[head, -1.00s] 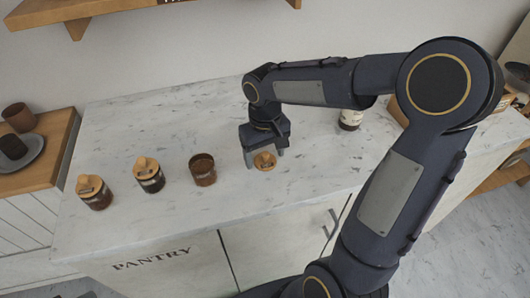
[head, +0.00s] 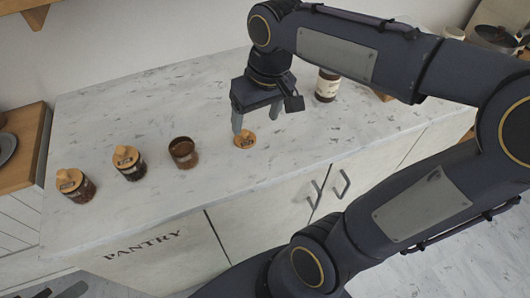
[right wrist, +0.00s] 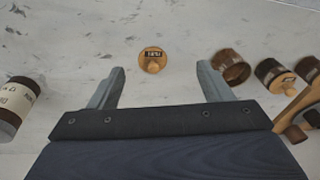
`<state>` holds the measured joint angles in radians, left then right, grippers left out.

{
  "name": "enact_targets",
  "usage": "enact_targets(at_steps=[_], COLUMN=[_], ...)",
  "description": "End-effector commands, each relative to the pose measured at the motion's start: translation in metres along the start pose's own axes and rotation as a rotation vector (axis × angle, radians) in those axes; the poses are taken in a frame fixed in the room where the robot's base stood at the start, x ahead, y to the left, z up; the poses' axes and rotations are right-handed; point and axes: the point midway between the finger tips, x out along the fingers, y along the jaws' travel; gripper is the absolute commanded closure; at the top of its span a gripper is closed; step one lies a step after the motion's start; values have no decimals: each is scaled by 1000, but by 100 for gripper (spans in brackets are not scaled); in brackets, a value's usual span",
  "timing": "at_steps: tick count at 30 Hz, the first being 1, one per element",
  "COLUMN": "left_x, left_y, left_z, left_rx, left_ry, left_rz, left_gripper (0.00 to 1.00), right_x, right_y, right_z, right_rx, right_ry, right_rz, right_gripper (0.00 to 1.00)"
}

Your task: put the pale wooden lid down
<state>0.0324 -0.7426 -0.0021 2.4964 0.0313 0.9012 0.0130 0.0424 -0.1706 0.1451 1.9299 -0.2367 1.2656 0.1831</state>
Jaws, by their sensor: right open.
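The pale wooden lid (head: 245,140) lies on the marble counter, to the right of the open brown jar (head: 184,153). In the right wrist view the lid (right wrist: 153,60) shows its knob and a dark label, with bare counter around it. My right gripper (head: 262,120) is above the counter by the lid, open and apart from it. In the right wrist view its two fingers (right wrist: 159,88) are spread wide with nothing between them. The open jar (right wrist: 231,67) also shows there. My left gripper is not in view.
Two lidded jars (head: 129,163) (head: 75,185) stand left of the open jar. A white-labelled bottle (head: 327,86) stands behind, right of my gripper. The counter (head: 120,225) is clear in front of the jars. A wooden shelf (head: 22,150) adjoins at left.

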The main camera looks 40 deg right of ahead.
Motion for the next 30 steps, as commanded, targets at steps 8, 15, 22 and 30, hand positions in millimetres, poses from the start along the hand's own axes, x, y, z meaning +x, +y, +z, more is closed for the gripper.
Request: enact_targets(at_steps=[8,15,22,30], left_x=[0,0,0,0], left_y=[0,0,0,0], left_z=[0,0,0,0], left_rx=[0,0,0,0], left_ry=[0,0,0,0], left_rz=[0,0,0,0], left_gripper=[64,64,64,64], right_x=[30,45,45,45], right_y=[-17,-26,-26,-26], right_z=[92,112,112,112], right_rx=[69,96,96,96], right_ry=[253,332,331,330], right_rz=[-197,-256,-256,-255], right_gripper=[28,28,28,28])
